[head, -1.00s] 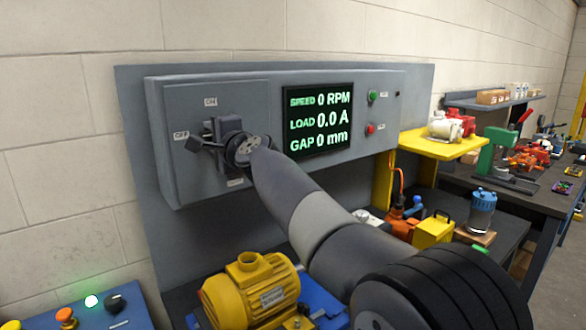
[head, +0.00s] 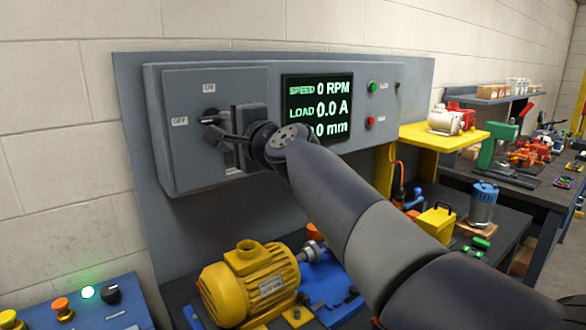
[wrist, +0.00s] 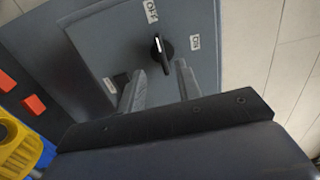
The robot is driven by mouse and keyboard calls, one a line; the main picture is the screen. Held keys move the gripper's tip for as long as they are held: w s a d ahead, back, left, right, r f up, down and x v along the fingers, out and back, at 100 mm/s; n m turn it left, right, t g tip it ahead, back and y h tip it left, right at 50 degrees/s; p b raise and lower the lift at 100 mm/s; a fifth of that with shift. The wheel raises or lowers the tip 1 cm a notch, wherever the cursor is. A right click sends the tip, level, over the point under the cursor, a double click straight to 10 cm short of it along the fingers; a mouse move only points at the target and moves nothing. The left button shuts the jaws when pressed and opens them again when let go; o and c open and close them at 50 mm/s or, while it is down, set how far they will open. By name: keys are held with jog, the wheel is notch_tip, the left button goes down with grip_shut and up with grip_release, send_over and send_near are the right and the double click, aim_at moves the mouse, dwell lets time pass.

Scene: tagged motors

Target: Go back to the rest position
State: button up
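A black rotary knob (head: 209,116) is on the grey switch box (head: 180,90), between the OFF and ON labels, and its pointer is toward OFF. In the wrist view the knob (wrist: 162,52) shows just beyond the fingertips, clear of them. My gripper (head: 218,136) is in front of the box, just right of and below the knob. In the wrist view its two fingers (wrist: 160,85) are apart with nothing between them. My arm reaches in from the lower right.
The display (head: 318,100) reads 0 RPM and 0.0 A; my arm covers part of the GAP line. A yellow motor (head: 250,283) sits below on a blue base. A blue control box (head: 115,312) is at lower left. A yellow shelf (head: 445,137) stands right.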

aim_at(209, 118)
jog(key=p+x, duration=0.3)
jog(key=x, duration=0.6)
jog(key=shift+w+a, duration=0.25)
jog(key=shift+w, duration=0.05)
jog(key=shift+r+m+p, duration=0.2)
jog(key=shift+m+p, duration=0.4)
jog(key=shift+d+r+m+p, duration=0.2)
jog(key=shift+m+p, duration=0.35)
jog(key=shift+m, duration=0.45)
jog(key=shift+m+p, duration=0.4)
jog(key=shift+m, duration=0.5)
jog(key=shift+r, duration=0.1)
